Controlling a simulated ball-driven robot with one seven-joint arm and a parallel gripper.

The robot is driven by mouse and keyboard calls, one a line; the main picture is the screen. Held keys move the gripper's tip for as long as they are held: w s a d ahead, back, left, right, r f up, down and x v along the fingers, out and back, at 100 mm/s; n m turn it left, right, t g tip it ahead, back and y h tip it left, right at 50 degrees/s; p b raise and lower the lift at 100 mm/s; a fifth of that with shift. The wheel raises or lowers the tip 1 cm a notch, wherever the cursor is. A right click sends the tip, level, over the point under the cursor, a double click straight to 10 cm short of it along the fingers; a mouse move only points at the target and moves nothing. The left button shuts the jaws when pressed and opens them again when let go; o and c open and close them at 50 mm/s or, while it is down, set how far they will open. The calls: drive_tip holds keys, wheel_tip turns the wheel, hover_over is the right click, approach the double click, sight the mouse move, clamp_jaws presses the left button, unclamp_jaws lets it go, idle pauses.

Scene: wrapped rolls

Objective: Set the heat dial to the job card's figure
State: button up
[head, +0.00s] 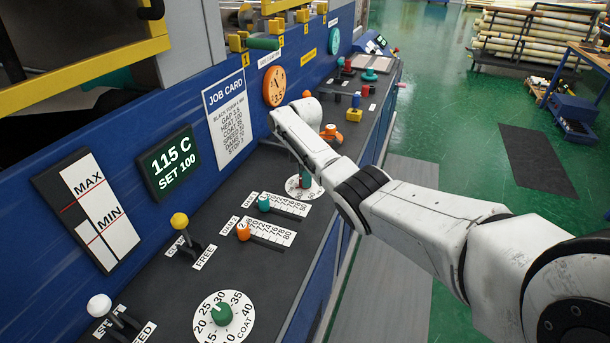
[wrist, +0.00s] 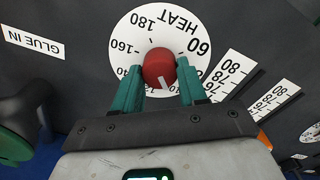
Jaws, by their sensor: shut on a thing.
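The heat dial (wrist: 143,24) is a white disc with black figures, marked HEAT, in the wrist view. Its red knob (wrist: 158,66) stands between the green fingers of my gripper (wrist: 160,82), which is shut on it. The knob's white line points down and slightly right, towards figures partly hidden by the fingers. In the head view my gripper (head: 304,176) covers most of the heat dial (head: 292,187). The job card (head: 229,111) hangs on the blue wall; its heat line is too small to read surely. The display (head: 171,163) reads 115 C, SET 100.
Two slider scales (head: 278,205) with teal and orange knobs lie beside the heat dial. The coat dial (head: 239,325) and two levers are nearer. An orange knob (head: 331,134) stands beyond my wrist. A GLUE IN label (wrist: 33,43) shows in the wrist view.

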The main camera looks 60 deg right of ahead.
idle(0.3)
drive_tip(key=o, duration=1.1)
drive_tip(key=shift+c, duration=0.2)
wheel_tip(320, 180, up, 11)
drive_tip(key=b, duration=0.1)
drive_tip(key=shift+f, duration=0.1)
